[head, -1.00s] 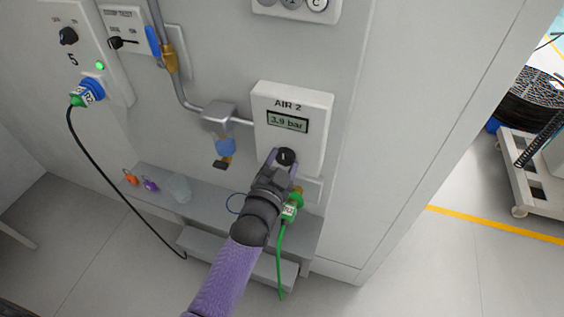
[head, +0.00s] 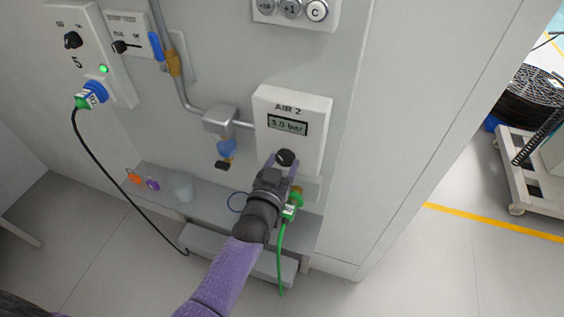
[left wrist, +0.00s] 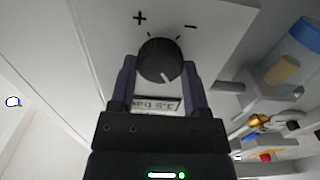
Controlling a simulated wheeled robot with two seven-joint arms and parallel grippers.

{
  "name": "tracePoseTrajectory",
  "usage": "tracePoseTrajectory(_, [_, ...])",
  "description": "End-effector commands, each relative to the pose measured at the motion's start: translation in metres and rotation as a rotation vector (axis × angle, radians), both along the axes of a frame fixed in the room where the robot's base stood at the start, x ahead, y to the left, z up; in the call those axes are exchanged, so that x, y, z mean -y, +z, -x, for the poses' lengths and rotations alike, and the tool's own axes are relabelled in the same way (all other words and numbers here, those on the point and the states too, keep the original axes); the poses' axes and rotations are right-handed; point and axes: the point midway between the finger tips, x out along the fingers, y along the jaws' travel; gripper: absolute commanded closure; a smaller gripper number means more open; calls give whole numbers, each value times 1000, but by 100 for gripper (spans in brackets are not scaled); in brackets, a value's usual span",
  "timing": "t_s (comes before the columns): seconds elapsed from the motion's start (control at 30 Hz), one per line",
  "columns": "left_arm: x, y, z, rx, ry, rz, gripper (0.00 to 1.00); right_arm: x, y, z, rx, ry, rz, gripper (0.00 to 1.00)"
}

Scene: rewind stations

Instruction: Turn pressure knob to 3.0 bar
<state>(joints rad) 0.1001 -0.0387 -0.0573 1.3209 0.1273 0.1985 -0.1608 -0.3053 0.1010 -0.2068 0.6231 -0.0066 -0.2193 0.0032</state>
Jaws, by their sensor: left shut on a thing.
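The black pressure knob (head: 286,157) sits on the white AIR 2 panel (head: 317,112), below its display (head: 287,124). The display appears to read 3.5 bar, though the digits are small. My left gripper (head: 281,168) is shut on the knob. In the left wrist view the knob (left wrist: 159,62) is between the two purple-grey fingers, with plus and minus marks beyond it. Its white pointer line faces down and slightly right in that view. The display (left wrist: 158,104) shows upside down there, partly covered by the gripper. My right gripper is not in view.
A green-tagged hose fitting (head: 290,210) hangs close beside my left gripper. A valve with a blue part (head: 226,148) is left of the panel.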

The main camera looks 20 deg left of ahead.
Motion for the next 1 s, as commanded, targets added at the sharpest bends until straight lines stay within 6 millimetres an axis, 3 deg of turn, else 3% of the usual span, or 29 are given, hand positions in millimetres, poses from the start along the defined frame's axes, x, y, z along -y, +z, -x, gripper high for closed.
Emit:
tracePoseTrajectory(0.57, [0, -1, 0, -4, 0, 41, 99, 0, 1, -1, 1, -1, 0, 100])
tracePoseTrajectory(0.6, [0, -1, 0, -4, 0, 41, 38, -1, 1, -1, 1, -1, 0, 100])
tracePoseTrajectory(0.77, [0, -1, 0, -3, 0, 41, 4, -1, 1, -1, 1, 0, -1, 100])
tracePoseTrajectory(1.0, [0, 0, 0, -2, 0, 41, 4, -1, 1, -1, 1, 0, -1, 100])
